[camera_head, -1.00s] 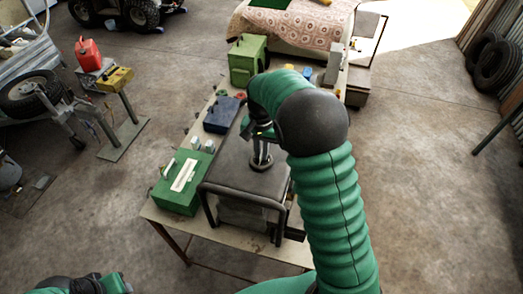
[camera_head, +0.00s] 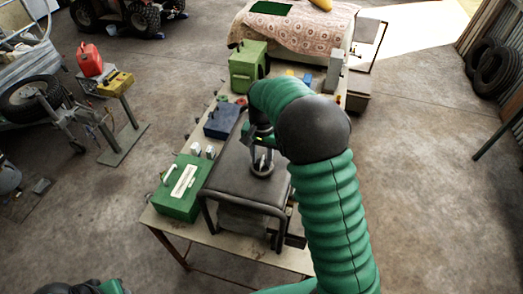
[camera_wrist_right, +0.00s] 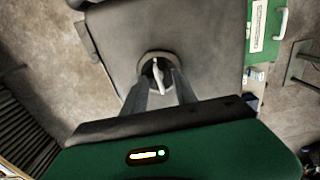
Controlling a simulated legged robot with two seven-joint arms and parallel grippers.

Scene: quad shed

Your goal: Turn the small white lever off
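The small white lever (camera_wrist_right: 158,75) stands on a dark round base (camera_wrist_right: 144,58) on the top of a grey box-like unit (camera_wrist_right: 205,30). In the head view the lever (camera_head: 262,162) shows as a small pale piece under my right gripper (camera_head: 261,151). In the right wrist view my right gripper (camera_wrist_right: 161,80) has its two dark fingers apart, one on each side of the lever. I cannot tell whether either finger touches it. At the bottom left of the head view only part of my left arm shows; its fingers are not visible.
A green case (camera_head: 181,188) stands left of the grey unit on the table (camera_head: 245,247). Behind it are a blue box (camera_head: 221,120) and a green box (camera_head: 246,68). Bare concrete floor lies to the right.

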